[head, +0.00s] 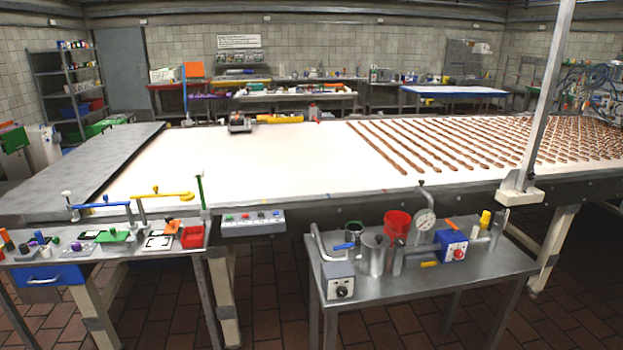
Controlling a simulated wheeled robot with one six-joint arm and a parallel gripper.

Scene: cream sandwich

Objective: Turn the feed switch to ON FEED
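No switch label is readable from here, so I cannot tell which control is the feed switch. A grey control panel (253,222) with several small coloured buttons or knobs is fixed to the front edge of the long conveyor table. A grey box with a dark round knob (341,291) stands at the front left of a small metal table. A blue box with a red knob (458,252) stands further right on that table. The position of each knob is too small to tell. My gripper is not in view.
The white conveyor (240,165) carries rows of brown pieces (480,145) on its right. A workbench (150,252) stands left. Tiled floor (270,310) shows between them.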

